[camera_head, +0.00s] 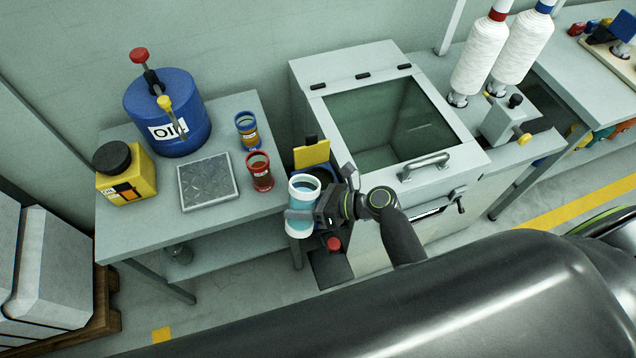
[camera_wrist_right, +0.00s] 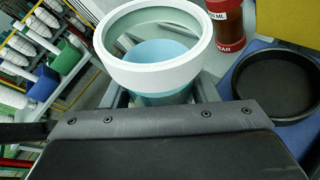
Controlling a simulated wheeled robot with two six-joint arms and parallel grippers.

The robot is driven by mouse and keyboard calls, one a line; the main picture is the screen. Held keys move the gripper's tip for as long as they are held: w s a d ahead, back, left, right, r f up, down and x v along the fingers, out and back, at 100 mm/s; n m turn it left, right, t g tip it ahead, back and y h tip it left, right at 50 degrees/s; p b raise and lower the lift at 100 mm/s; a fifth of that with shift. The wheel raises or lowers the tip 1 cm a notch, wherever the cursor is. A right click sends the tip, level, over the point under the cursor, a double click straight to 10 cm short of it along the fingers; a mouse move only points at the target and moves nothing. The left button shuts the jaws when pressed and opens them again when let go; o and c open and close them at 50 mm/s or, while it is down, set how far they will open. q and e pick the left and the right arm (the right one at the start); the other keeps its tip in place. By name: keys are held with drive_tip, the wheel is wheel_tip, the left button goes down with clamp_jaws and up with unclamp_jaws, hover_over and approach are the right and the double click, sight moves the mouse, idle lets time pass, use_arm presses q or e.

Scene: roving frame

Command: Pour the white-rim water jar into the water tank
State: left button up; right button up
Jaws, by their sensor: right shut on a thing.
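The white-rim water jar (camera_head: 302,196) is a clear jar with pale blue water in it. My right gripper (camera_head: 304,213) is shut around its body and holds it in the air by the bench's right edge. The jar looks about upright. In the right wrist view the thick white rim (camera_wrist_right: 155,78) and the water below it fill the upper middle. A dark round opening in a blue top (camera_wrist_right: 278,92), apparently the water tank, lies to the right of the jar, apart from it. In the head view the jar and gripper mostly hide it, below a yellow flap (camera_head: 311,153). My left gripper is not in view.
A red-rim jar (camera_head: 261,173) and a blue-rim jar (camera_head: 246,130) stand on the grey bench (camera_head: 150,232), near a metal plate (camera_head: 207,182), a blue oil drum (camera_head: 165,105) and a yellow can (camera_head: 128,180). A grey cabinet with a glass lid (camera_head: 390,115) stands right of the gripper.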

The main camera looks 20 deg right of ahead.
drive_tip(key=shift+w+d+f+m+y+b, duration=0.2)
drive_tip(key=shift+w+f+m+y+b, duration=0.25)
drive_tip(key=shift+b, duration=0.45)
drive_tip(key=shift+r, duration=0.15)
drive_tip(key=shift+d+g, duration=0.1)
drive_tip(key=shift+g, duration=0.2)
drive_tip(key=shift+w+d+m+b, duration=0.15)
drive_tip(key=shift+m+b, duration=0.2)
drive_tip(key=shift+b, duration=0.2)
drive_tip(key=shift+w+f+m+g+y+b, duration=0.25)
drive_tip(key=shift+f+m+y+b, duration=0.35)
drive_tip(key=shift+b, duration=0.75)
drive_tip(key=shift+s+r+m+g+y+b, duration=0.15)
drive_tip(key=shift+r+m+y+b, duration=0.15)
drive_tip(key=shift+r+m+b, duration=0.35)
drive_tip(key=shift+s+r+m+g+y+b, duration=0.1)
drive_tip(key=shift+r+m+y+b, duration=0.15)
drive_tip(key=shift+r+m+b, duration=0.35)
idle(1.9)
drive_tip(key=shift+r+m+p, duration=0.35)
drive_tip(key=shift+m+p, duration=0.2)
drive_tip(key=shift+p, duration=0.7)
idle(0.3)
